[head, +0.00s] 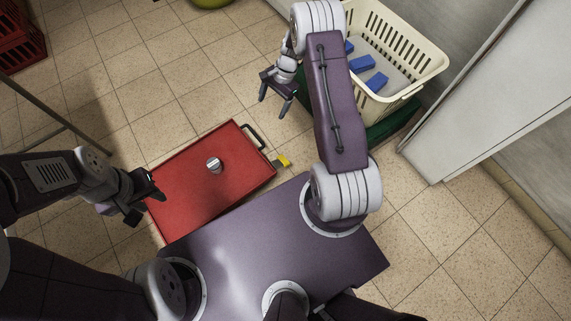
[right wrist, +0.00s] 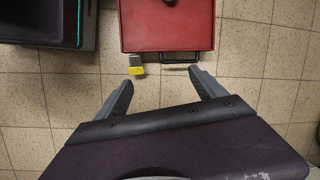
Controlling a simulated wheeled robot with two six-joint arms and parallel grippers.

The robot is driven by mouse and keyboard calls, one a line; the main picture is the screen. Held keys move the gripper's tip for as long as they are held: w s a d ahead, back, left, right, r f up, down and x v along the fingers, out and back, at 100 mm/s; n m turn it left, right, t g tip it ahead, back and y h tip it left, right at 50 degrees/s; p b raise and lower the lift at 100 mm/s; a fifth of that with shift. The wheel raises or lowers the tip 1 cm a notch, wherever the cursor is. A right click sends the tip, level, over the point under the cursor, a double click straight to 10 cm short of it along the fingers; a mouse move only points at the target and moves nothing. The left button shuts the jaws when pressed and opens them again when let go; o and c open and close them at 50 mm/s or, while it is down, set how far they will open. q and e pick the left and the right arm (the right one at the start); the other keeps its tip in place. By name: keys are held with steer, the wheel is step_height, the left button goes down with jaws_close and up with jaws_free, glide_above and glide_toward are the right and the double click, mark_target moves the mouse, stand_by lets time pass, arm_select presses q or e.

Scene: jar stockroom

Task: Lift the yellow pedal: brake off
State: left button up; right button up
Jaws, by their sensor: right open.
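The yellow pedal (head: 284,161) sticks out low from the right edge of the red cart (head: 190,186), beside the cart's black handle (head: 253,135). In the right wrist view the pedal (right wrist: 136,70) sits on a grey bracket, just beyond the left fingertip. I cannot tell whether it is up or down. My right gripper (head: 273,107) is open and empty, above the floor past the handle end, apart from the pedal. My left gripper (head: 146,202) is by the cart's left edge; its jaw opening is unclear.
A silver-topped jar (head: 214,165) stands on the cart. A cream basket (head: 408,93) with several blue blocks stands on a green base (head: 393,124) at the upper right. Red crates (head: 20,38) are at the upper left. Tiled floor is free beyond the cart.

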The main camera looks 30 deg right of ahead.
steer(key=s+d+f+m+b, duration=0.25)
steer(key=f+b, duration=0.45)
steer(key=f, duration=1.1)
steer(key=g+y+b, duration=0.1)
steer(key=b, duration=0.3)
glide_toward(284, 160)
steer(key=b+x, duration=0.6)
steer(key=x, duration=0.3)
steer(key=shift+w, duration=0.15)
arm_select(q)
step_height(284, 160, down, 21)
steer(key=shift+w+d, duration=0.25)
steer(key=shift+w, duration=0.15)
arm_select(e)
steer(key=shift+r, duration=0.15)
steer(key=shift+c, duration=0.3)
